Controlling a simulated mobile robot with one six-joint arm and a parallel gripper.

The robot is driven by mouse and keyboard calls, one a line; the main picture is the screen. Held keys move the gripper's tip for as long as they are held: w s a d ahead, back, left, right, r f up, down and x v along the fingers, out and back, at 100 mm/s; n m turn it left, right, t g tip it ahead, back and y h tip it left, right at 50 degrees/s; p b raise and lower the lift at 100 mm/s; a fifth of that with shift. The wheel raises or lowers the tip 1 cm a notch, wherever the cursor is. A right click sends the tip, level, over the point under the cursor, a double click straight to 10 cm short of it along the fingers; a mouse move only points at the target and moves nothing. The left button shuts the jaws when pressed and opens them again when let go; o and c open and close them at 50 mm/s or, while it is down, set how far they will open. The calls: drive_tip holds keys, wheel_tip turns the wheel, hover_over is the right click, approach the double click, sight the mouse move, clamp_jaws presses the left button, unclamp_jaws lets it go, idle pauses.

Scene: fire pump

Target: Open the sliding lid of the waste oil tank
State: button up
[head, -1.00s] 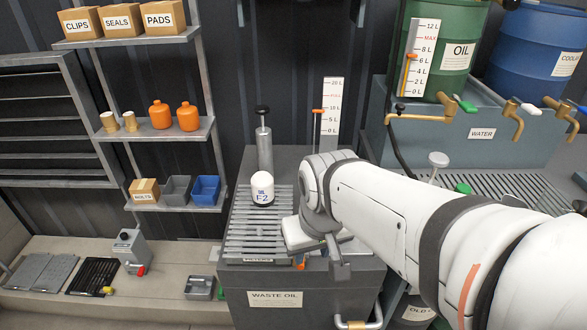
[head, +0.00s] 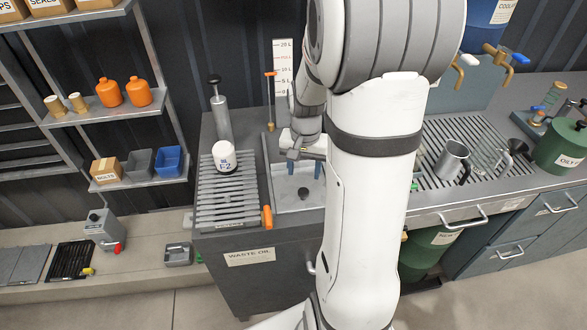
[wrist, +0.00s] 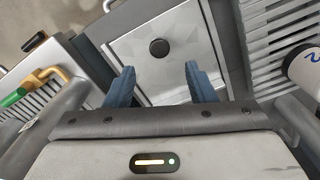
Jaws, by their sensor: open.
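The waste oil tank (head: 250,285) is a dark grey cabinet with a WASTE OIL label on its front. Its sliding lid is a light grey plate (head: 285,200) with a round black knob (head: 303,193), set in the right part of the tank top. In the wrist view the lid (wrist: 130,45) and its knob (wrist: 158,48) show clearly. The plate appears to fill its frame, and I see no opening. My gripper (head: 304,170) is open and empty above the lid. In the wrist view its blue fingers (wrist: 159,70) are spread wide, with the knob ahead between them, untouched.
A slatted grate (head: 228,200) left of the lid bears a white filter marked F2 (head: 224,156). An orange handle (head: 267,217) stands at its front right corner. A metal pump cylinder (head: 221,120) and a level gauge (head: 283,65) stand behind. A slotted drain counter (head: 440,140) lies right.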

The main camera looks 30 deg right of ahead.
sight(303, 191)
wheel_tip(303, 191, down, 8)
drive_tip(key=shift+d+r, duration=0.1)
idle(0.4)
clamp_jaws()
idle(0.4)
